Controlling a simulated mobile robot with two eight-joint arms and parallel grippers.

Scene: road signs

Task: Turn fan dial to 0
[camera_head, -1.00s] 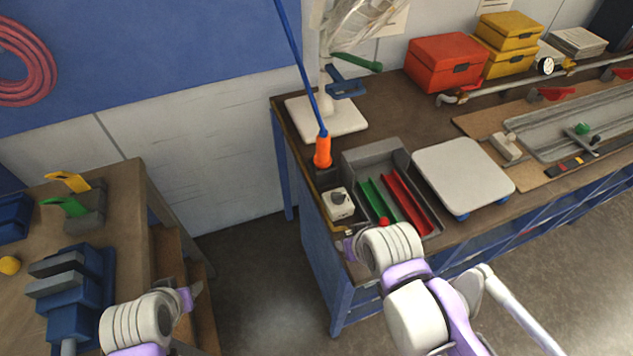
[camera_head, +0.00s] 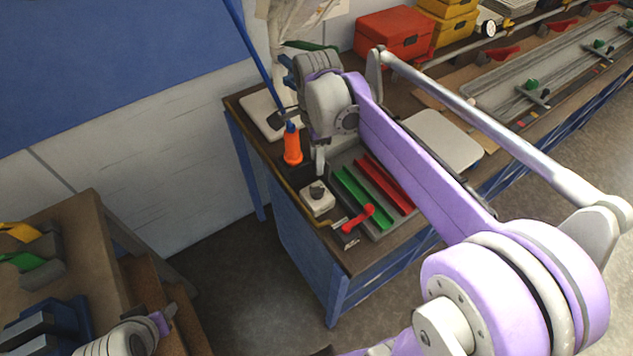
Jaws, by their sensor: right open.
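A small white box with a dark knob (camera_head: 318,197), which looks like the dial, sits near the left end of the workbench, left of the green rail. Its pointer and numbers are too small to read. The fan (camera_head: 290,40) stands behind on a white base (camera_head: 262,117), partly hidden by my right arm. My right gripper (camera_head: 302,138) is open, above the bench beside the orange handle and apart from the knob; its fingers are partly hidden. My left gripper (camera_head: 165,320) is low at the left edge area, small and unclear, holding nothing visible.
An orange-handled blue rod (camera_head: 292,145) stands behind the knob. A tray with green (camera_head: 362,195) and red rails, a red-handled tool (camera_head: 358,217) and a white plate (camera_head: 440,138) lie to the right. A floor gap separates the left bench (camera_head: 80,225).

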